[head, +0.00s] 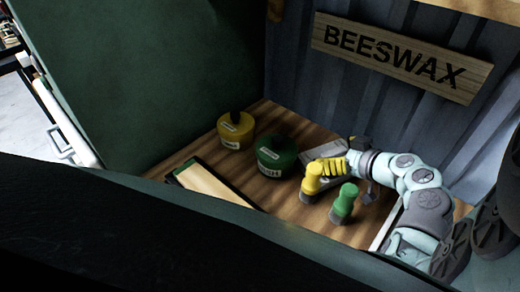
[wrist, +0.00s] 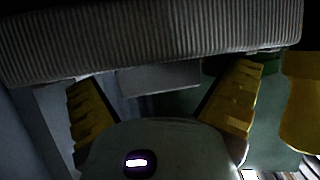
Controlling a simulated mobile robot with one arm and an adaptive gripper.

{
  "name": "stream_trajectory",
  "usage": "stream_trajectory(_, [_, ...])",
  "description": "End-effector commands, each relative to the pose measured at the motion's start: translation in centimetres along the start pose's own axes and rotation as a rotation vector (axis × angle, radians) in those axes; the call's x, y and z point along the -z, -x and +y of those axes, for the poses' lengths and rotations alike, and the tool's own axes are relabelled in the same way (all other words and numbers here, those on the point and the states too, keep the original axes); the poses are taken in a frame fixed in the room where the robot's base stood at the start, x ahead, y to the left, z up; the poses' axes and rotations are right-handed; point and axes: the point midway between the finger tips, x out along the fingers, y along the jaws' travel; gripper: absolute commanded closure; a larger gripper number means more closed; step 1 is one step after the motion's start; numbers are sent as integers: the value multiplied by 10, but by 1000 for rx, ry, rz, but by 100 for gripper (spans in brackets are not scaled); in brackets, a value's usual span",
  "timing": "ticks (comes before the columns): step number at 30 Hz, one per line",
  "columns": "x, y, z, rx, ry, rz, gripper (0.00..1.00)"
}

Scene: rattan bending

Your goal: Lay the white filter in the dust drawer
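The white filter (wrist: 150,40) fills the top of the wrist view as a wide, pleated, pale grey block. A plain grey piece (wrist: 160,78) shows just under its edge, between my fingers. In the head view a pale, flat thing (head: 325,150), likely the filter, lies on the wooden surface, partly hidden behind my gripper (head: 328,168).
A yellow-handled brush (head: 312,180) stands close beside my gripper, and a green one (head: 344,203) stands in front. A green pot (head: 277,157) and a yellow pot (head: 236,130) stand to the left. A corrugated wall with a BEESWAX sign (head: 395,57) rises behind.

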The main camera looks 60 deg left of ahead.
Motion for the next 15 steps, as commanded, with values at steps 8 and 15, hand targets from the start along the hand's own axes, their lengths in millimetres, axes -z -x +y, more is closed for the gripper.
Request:
stream_trajectory(8, [0, 0, 0, 1, 0, 0, 30])
stream_trajectory(15, [0, 0, 0, 0, 0, 0, 55])
